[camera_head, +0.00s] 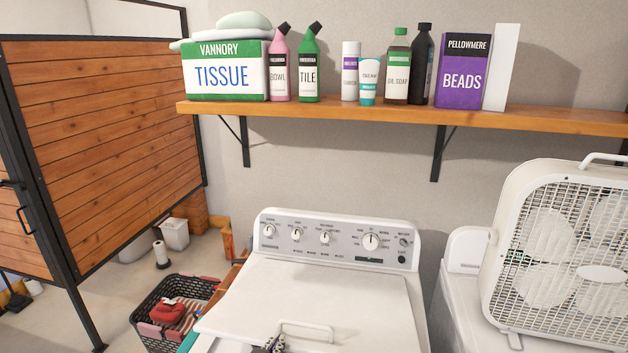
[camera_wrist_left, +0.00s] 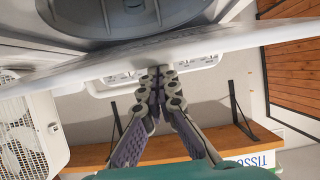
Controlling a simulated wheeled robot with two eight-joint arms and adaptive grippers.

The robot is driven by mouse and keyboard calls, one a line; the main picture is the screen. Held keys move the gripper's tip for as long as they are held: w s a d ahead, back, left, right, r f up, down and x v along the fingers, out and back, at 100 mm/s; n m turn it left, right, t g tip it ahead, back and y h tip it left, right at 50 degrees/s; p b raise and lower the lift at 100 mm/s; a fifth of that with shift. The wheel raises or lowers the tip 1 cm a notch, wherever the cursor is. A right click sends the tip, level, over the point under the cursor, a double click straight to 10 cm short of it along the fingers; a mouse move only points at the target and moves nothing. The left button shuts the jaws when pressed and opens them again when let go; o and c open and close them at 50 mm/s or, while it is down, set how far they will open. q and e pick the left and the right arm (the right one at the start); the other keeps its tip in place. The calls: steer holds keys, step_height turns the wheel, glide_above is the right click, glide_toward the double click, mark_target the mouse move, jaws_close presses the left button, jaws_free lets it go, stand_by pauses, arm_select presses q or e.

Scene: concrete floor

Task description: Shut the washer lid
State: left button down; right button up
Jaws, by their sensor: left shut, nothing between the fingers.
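The white washer (camera_head: 425,330) stands in the lower middle of the head view, with its knob panel at the back. Its lid (camera_head: 330,290) slopes in front of the panel and looks partly raised. A handle (camera_head: 305,325) shows near the bottom. In the left wrist view, which is upside down, the lid (camera_wrist_left: 250,38) is seen nearly edge-on, with the grey tub area (camera_wrist_left: 130,20) on its other side. My left gripper (camera_head: 271,344) is shut and empty, its fingertips (camera_wrist_left: 158,78) close to the lid; contact cannot be told. My right gripper is out of view.
A white box fan (camera_head: 560,260) stands on a white appliance to the right. A wooden shelf (camera_head: 330,114) with bottles and boxes hangs above the washer. A dark laundry basket (camera_head: 150,300) is on the floor at the left, near a wooden partition (camera_head: 110,130).

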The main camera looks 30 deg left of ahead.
arm_select(q)
steer(key=f+b, duration=0.2)
steer(key=f, duration=0.1)
steer(key=s+f+b, duration=0.1)
steer(key=f+b, duration=0.1)
steer(key=f, duration=0.2)
steer(key=s+f+b, duration=0.1)
steer(key=f+b, duration=0.2)
steer(key=shift+s+d+f, duration=0.15)
steer(key=shift+d+f, duration=0.1)
steer(key=shift+d, duration=0.1)
